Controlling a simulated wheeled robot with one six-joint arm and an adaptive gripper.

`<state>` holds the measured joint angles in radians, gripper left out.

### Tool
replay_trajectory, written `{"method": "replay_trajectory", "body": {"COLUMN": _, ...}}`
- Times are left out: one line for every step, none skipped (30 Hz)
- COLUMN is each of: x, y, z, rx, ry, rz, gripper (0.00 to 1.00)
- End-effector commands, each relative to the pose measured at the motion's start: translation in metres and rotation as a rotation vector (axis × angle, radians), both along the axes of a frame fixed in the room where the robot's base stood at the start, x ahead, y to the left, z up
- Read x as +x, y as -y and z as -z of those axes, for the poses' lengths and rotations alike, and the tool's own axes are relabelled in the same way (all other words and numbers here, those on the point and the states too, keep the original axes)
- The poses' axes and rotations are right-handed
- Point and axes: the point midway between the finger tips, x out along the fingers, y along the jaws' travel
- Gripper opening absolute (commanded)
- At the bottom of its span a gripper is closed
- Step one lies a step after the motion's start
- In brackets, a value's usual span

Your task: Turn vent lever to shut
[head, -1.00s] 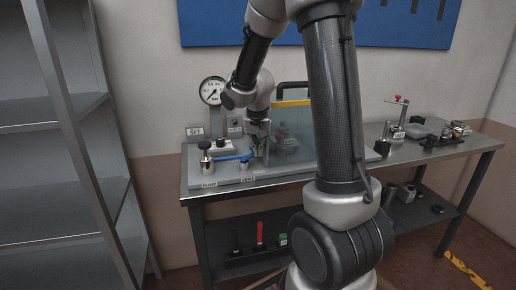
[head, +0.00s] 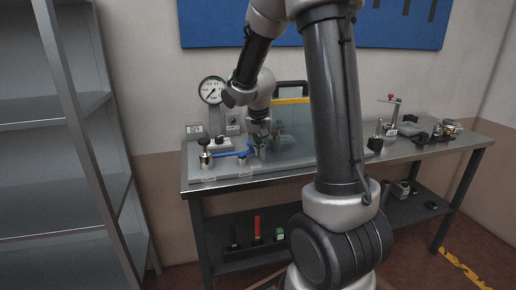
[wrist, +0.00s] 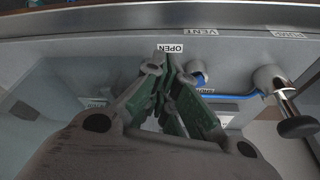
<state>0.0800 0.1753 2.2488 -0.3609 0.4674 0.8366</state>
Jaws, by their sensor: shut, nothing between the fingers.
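The vent spot on the grey bench fixture carries a VENT label (wrist: 200,32) and an OPEN label (wrist: 170,48), both upside down in the wrist view. The blue part (head: 232,154) also shows in the head view. My gripper (wrist: 166,62) is shut and empty, its green fingertips by the OPEN label, left of the post.
A pressure gauge (head: 212,90) stands behind the fixture. A clear chamber (head: 292,140) is close on the right of my gripper. Small tools, including a red-handled stand (head: 391,98), stand farther right. A metal shelf (head: 60,130) is at the left.

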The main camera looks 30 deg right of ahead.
Motion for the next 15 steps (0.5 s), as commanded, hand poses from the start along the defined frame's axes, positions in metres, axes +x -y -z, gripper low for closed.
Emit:
{"method": "replay_trajectory", "body": {"x": -0.001, "y": 0.000, "z": -0.006, "rx": -0.001, "ry": 0.003, "rz": 0.001, "gripper": 0.00}}
{"method": "replay_trajectory", "body": {"x": -0.002, "y": 0.000, "z": -0.009, "rx": -0.001, "ry": 0.003, "rz": 0.001, "gripper": 0.00}}
{"method": "replay_trajectory", "body": {"x": -0.003, "y": -0.001, "z": -0.013, "rx": -0.001, "ry": 0.004, "rz": 0.001, "gripper": 0.00}}
{"method": "replay_trajectory", "body": {"x": -0.004, "y": -0.001, "z": -0.016, "rx": -0.001, "ry": 0.004, "rz": 0.001, "gripper": 0.00}}
{"method": "replay_trajectory", "body": {"x": -0.005, "y": -0.001, "z": -0.019, "rx": -0.001, "ry": 0.004, "rz": 0.001, "gripper": 0.00}}
{"method": "replay_trajectory", "body": {"x": -0.006, "y": -0.001, "z": -0.023, "rx": -0.001, "ry": 0.003, "rz": 0.001, "gripper": 0.00}}
{"method": "replay_trajectory", "body": {"x": -0.007, "y": -0.002, "z": -0.026, "rx": 0.000, "ry": 0.004, "rz": 0.000, "gripper": 0.00}}
{"method": "replay_trajectory", "body": {"x": -0.009, "y": -0.002, "z": -0.030, "rx": -0.001, "ry": 0.004, "rz": 0.001, "gripper": 0.00}}
{"method": "replay_trajectory", "body": {"x": -0.010, "y": -0.002, "z": -0.035, "rx": -0.001, "ry": 0.004, "rz": 0.001, "gripper": 0.00}}
{"method": "replay_trajectory", "body": {"x": -0.011, "y": -0.002, "z": -0.039, "rx": -0.001, "ry": 0.004, "rz": 0.001, "gripper": 0.00}}
{"method": "replay_trajectory", "body": {"x": -0.013, "y": -0.003, "z": -0.043, "rx": -0.001, "ry": 0.003, "rz": 0.001, "gripper": 0.00}}
{"method": "replay_trajectory", "body": {"x": -0.015, "y": -0.003, "z": -0.049, "rx": 0.000, "ry": 0.005, "rz": 0.001, "gripper": 0.00}}
{"method": "replay_trajectory", "body": {"x": -0.016, "y": -0.003, "z": -0.054, "rx": 0.000, "ry": 0.005, "rz": 0.001, "gripper": 0.00}}
{"method": "replay_trajectory", "body": {"x": -0.018, "y": -0.003, "z": -0.058, "rx": -0.001, "ry": 0.004, "rz": 0.002, "gripper": 0.00}}
{"method": "replay_trajectory", "body": {"x": -0.019, "y": -0.004, "z": -0.065, "rx": -0.001, "ry": 0.005, "rz": 0.000, "gripper": 0.00}}
